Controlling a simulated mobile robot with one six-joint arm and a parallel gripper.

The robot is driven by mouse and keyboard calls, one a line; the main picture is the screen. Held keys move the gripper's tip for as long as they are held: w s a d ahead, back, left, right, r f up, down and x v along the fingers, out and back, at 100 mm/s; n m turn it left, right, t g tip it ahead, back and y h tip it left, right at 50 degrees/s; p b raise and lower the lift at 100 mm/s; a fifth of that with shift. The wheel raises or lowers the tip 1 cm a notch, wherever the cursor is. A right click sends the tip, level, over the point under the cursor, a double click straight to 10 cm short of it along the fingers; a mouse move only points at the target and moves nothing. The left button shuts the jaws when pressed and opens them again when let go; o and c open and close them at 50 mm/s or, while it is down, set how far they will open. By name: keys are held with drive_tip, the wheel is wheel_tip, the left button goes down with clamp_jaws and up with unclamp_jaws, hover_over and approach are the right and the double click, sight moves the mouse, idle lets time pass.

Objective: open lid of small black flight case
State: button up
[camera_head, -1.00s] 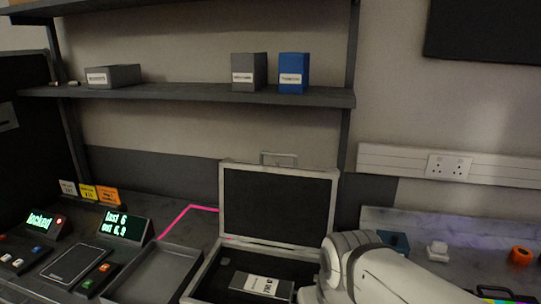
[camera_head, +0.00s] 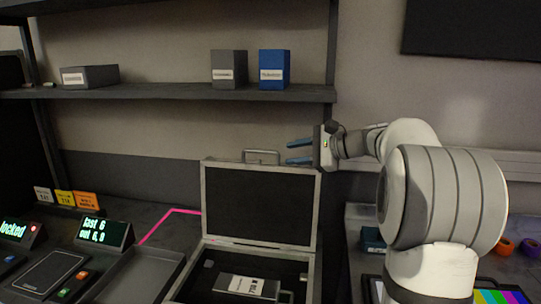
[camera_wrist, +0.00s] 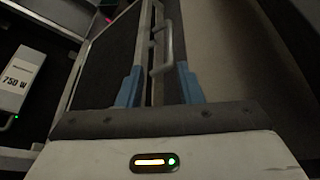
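The small black flight case (camera_head: 204,247) stands on the bench with its lid (camera_head: 262,206) upright and open, the silver rim and a handle (camera_head: 262,157) at the lid's top edge. Inside lies a grey box with a white label (camera_head: 247,285). My gripper (camera_head: 299,152) is open, with blue fingers, just right of the lid's top right corner and near the handle. In the wrist view the fingers (camera_wrist: 158,88) are apart, with the lid edge and handle (camera_wrist: 162,45) beyond and between them. I cannot tell whether they touch.
A grey tray (camera_head: 128,275) lies left of the case, with small display units (camera_head: 103,231) beyond it. A shelf (camera_head: 170,93) with boxes runs above the lid.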

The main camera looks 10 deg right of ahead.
sight(273, 152)
drive_tip(key=shift+w+d+r+t, duration=0.25)
drive_tip(key=shift+w+d+t, duration=0.05)
drive_tip(key=shift+w+d, duration=0.1)
drive_tip(key=shift+w+a, duration=0.2)
drive_tip(key=shift+w, duration=0.05)
drive_tip(key=p+x, duration=0.1)
drive_tip(key=x, duration=0.6)
drive_tip(key=shift+a, duration=0.1)
drive_tip(key=shift+c, duration=0.2)
drive_tip(key=shift+s, duration=0.1)
clamp_jaws()
